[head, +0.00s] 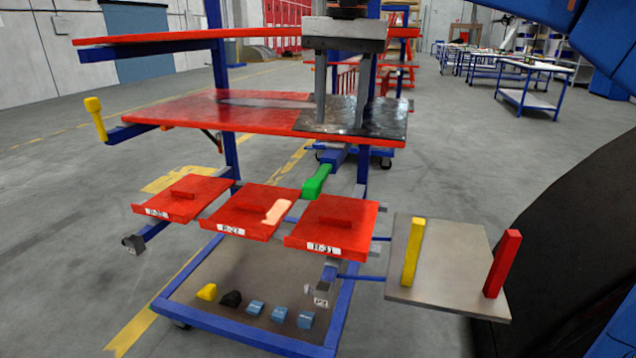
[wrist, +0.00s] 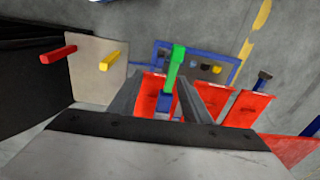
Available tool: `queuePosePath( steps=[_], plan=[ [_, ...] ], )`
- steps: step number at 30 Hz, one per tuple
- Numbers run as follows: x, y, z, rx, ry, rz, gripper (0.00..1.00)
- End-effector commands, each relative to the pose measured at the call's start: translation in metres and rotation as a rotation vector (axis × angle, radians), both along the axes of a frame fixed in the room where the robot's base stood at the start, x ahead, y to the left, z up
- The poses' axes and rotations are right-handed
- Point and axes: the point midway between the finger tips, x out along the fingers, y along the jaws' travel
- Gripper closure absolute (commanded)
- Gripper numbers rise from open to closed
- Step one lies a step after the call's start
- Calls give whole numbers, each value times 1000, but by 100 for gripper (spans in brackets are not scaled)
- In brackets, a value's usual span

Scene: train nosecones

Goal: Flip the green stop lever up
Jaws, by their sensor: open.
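The green stop lever (head: 316,182) slopes down and outward from a blue mount (head: 333,156) below the red middle shelf, above the gap between two red trays. My gripper (head: 341,122) points down in front of the shelf stack, its two grey fingers apart with nothing held. In the head view the lever's end lies below and left of the fingertips. In the wrist view the green lever (wrist: 176,66) shows beyond the fingers, nearer the right one, with my gripper (wrist: 162,82) open. The exact depth between fingertips and lever cannot be told.
Red shelves (head: 215,112) stand behind my gripper. Red trays (head: 332,222) sit below. A grey plate (head: 450,262) with yellow and red posts stands at the right. A yellow lever (head: 96,118) is at the left. A blue-framed bottom tray (head: 245,330) holds several small blocks.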

Motion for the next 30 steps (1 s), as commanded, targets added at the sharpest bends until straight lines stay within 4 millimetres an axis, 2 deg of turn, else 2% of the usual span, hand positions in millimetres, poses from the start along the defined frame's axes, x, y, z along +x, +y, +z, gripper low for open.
queuePosePath(
  steps=[1, 6, 13, 17, 30],
  plan=[
    [5, 16, 9, -4, 12, -6, 56],
    [11, 47, 28, -21, 45, -40, 56],
    [12, 59, 33, -29, 60, -56, 56],
    [11, 58, 21, -30, 61, -56, 56],
    [11, 58, -55, -30, 61, -56, 56]
  ],
)
